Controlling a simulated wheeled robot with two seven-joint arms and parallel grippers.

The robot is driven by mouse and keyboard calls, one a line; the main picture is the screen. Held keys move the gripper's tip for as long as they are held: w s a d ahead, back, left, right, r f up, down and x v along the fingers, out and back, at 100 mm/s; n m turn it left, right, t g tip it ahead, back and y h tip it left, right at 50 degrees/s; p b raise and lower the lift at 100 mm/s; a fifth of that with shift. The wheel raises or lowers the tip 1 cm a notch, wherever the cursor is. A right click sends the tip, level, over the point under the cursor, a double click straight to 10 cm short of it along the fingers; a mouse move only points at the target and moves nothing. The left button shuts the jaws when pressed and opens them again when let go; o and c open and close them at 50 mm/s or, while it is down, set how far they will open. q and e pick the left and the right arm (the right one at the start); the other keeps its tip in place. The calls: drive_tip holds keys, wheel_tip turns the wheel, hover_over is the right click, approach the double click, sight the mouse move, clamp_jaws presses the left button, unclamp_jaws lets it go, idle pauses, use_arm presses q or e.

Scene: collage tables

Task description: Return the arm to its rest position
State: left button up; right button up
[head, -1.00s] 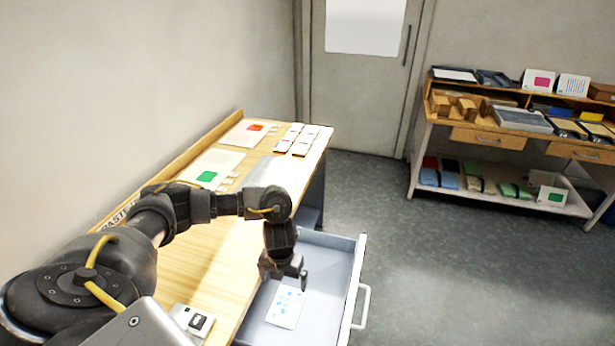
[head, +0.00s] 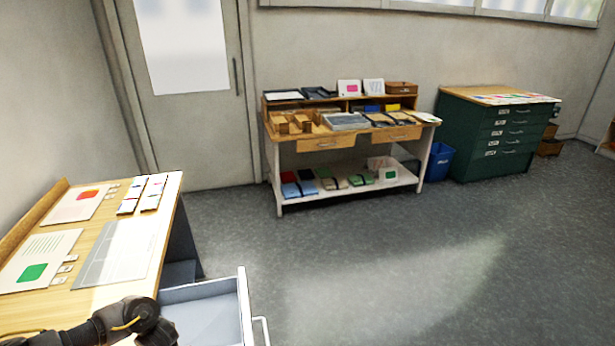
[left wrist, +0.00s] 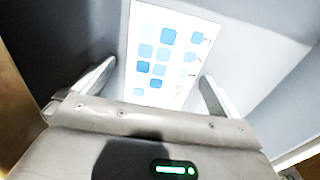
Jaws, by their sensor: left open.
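My left arm shows at the lower left of the head view, its links over the near end of the wooden table (head: 40,312); its gripper is below the frame there. In the left wrist view my left gripper (left wrist: 155,85) is open, its two fingers apart. Beyond the fingers a white card with blue squares (left wrist: 163,52) lies in the grey drawer, and I see nothing held between the fingers. The open drawer (head: 243,300) stands out from the table in the head view. My right arm and gripper are not in view.
Sheets with a red patch (head: 75,207) and a green patch (head: 45,258) lie on the table, with a grey sheet (head: 115,252) and small cards (head: 143,194). A workbench (head: 340,146) and a green drawer cabinet (head: 490,135) stand along the wall. The floor between is clear.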

use_arm(q)
drive_tip(key=shift+f, duration=0.1)
wheel_tip(320, 180, up, 12)
drive_tip(key=p, duration=0.2)
wheel_tip(320, 180, down, 12)
drive_tip(key=shift+f+b, duration=0.1)
drive_tip(key=shift+b, duration=1.1)
wheel_tip(320, 180, up, 3)
drive_tip(key=shift+w+r+p, duration=0.1)
drive_tip(key=shift+r+p, duration=0.05)
drive_tip(key=shift+p, duration=0.15)
drive_tip(key=s+d+r+p, duration=0.4)
drive_tip(key=s+d+r, duration=0.4)
drive_tip(key=s+r, duration=0.35)
drive_tip(key=w+d+r+m+b, duration=0.2)
drive_tip(key=w+d+m+b, duration=0.1)
drive_tip(key=m, duration=1)
drive_tip(key=shift+w+d+r+b, duration=0.2)
drive_tip(key=shift+w+d+b, duration=0.2)
drive_tip(key=shift+w+d, duration=0.4)
